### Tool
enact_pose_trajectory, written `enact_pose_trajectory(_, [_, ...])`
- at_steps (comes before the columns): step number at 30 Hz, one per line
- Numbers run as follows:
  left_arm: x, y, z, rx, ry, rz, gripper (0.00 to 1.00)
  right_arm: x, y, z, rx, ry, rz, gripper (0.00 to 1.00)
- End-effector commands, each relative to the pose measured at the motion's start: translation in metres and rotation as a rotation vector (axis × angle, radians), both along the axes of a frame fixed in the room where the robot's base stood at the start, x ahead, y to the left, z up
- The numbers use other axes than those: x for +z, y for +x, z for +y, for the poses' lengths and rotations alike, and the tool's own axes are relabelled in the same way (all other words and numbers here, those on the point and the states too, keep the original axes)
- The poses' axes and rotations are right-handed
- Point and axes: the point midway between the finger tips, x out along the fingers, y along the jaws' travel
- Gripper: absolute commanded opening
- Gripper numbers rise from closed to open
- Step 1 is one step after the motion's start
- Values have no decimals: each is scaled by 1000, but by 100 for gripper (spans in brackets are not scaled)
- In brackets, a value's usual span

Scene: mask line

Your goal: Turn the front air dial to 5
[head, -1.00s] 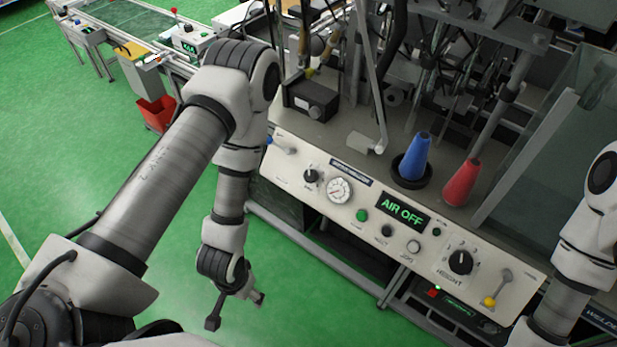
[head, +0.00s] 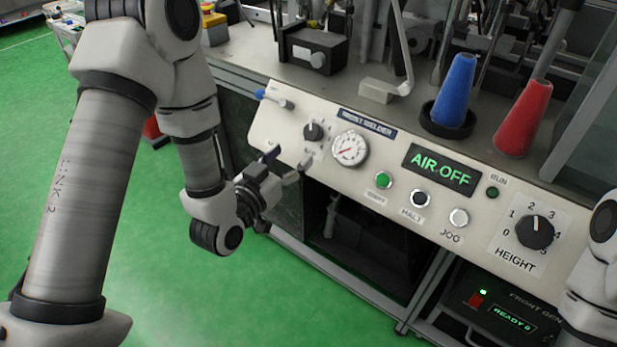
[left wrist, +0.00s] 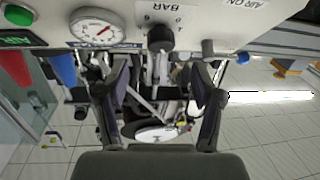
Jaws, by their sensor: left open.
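The air dial (head: 313,132) is a small black knob on the left of the cream front panel. It also shows in the left wrist view (left wrist: 161,38), beside the word BAR; its number setting is too small to read. A round white gauge (head: 350,148) with a red needle sits just right of it and shows in the left wrist view (left wrist: 97,28). My left gripper (head: 287,163) is open and empty, in front of the panel, below and left of the dial, apart from it. In the left wrist view its fingers (left wrist: 161,100) are spread, with the dial beyond them.
A blue-tipped lever (head: 275,98) sticks out left of the dial. The green AIR OFF display (head: 441,168), several buttons and the HEIGHT dial (head: 535,232) lie to the right. Blue (head: 455,90) and red (head: 524,118) cones stand on the machine top. My right arm shows at the right edge.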

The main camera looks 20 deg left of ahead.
Motion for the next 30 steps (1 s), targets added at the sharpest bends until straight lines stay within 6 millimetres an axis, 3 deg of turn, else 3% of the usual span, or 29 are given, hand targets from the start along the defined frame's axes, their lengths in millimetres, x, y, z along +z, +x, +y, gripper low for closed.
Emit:
enact_pose_trajectory(1, [-10, 2, 1, 2, -2, -19, 67, -18, 0, 0, 0, 0, -1, 40])
enact_pose_trajectory(2, [-8, 3, 1, 2, -2, -24, 67, -19, 0, 0, 0, 0, -1, 40])
enact_pose_trajectory(7, [0, 16, -1, 1, 3, -32, 67, -13, 1, 0, 0, 0, -2, 40])
enact_pose_trajectory(18, [-1, 77, -9, 3, 0, -29, 67, -14, 0, 0, 0, 0, -1, 40])
enact_pose_trajectory(26, [-1, 80, -10, 2, -1, -26, 67, -14, 0, 0, 0, 0, -1, 40])
enact_pose_trajectory(30, [-1, 80, -10, 2, -1, -26, 21, -14, 0, 0, 0, 0, -1, 40])
